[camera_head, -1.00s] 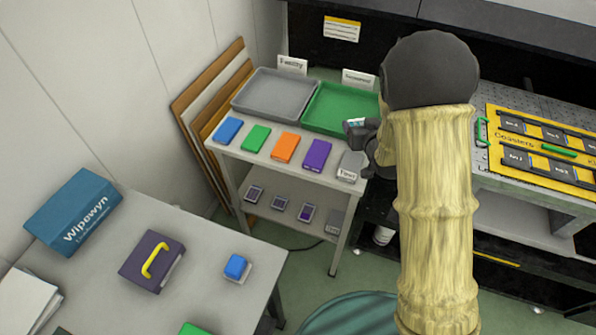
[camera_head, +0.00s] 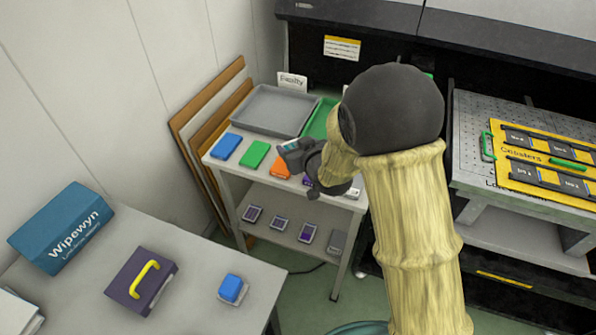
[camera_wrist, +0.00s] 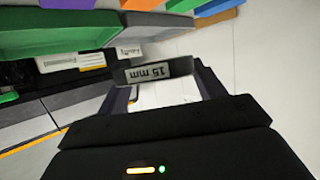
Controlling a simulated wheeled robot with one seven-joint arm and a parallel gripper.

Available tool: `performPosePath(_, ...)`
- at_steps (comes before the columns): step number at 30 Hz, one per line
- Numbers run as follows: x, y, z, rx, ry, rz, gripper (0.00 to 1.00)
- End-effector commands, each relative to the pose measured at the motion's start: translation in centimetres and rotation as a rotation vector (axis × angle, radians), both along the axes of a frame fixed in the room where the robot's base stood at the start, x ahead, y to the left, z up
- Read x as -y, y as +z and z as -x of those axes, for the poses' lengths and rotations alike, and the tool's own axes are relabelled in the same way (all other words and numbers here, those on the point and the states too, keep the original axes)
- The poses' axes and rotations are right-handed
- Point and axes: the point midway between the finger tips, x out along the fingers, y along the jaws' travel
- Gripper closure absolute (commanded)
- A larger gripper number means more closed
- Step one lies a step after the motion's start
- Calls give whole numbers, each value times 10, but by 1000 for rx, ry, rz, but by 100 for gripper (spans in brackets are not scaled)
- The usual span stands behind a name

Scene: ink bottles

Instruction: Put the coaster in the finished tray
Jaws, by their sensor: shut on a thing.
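My gripper (camera_head: 296,154) is shut on a flat dark piece, which I take to be the coaster; a pale "15 mm" label shows on it in the wrist view (camera_wrist: 158,71). The green tray (camera_head: 317,122) stands at the back of the small table, and my arm covers much of it and its sign. It also shows at upper left in the wrist view (camera_wrist: 60,35). In the head view my gripper is in front of the trays, over the row of coloured blocks, and not over the green tray.
The grey tray (camera_head: 270,97), with a "Faulty" sign (camera_head: 292,81), is left of the green one. Blue (camera_head: 226,147) and green (camera_head: 255,154) blocks lie in front. A yellow "Coasters" board (camera_head: 521,153) is on the right bench. Small devices lie on the lower shelf (camera_head: 282,229).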

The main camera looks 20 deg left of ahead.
Motion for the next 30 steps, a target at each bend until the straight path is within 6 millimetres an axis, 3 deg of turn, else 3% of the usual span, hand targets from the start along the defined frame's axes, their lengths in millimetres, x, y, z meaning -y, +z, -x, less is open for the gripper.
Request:
performPosePath(3,0,-24,0,-3,-1,3,67)
performPosePath(6,0,-34,0,-1,-1,0,67)
performPosePath(17,0,-38,0,0,-1,0,67)
performPosePath(25,0,-71,0,-2,0,2,67)
performPosePath(30,0,-74,0,1,-1,-2,67)
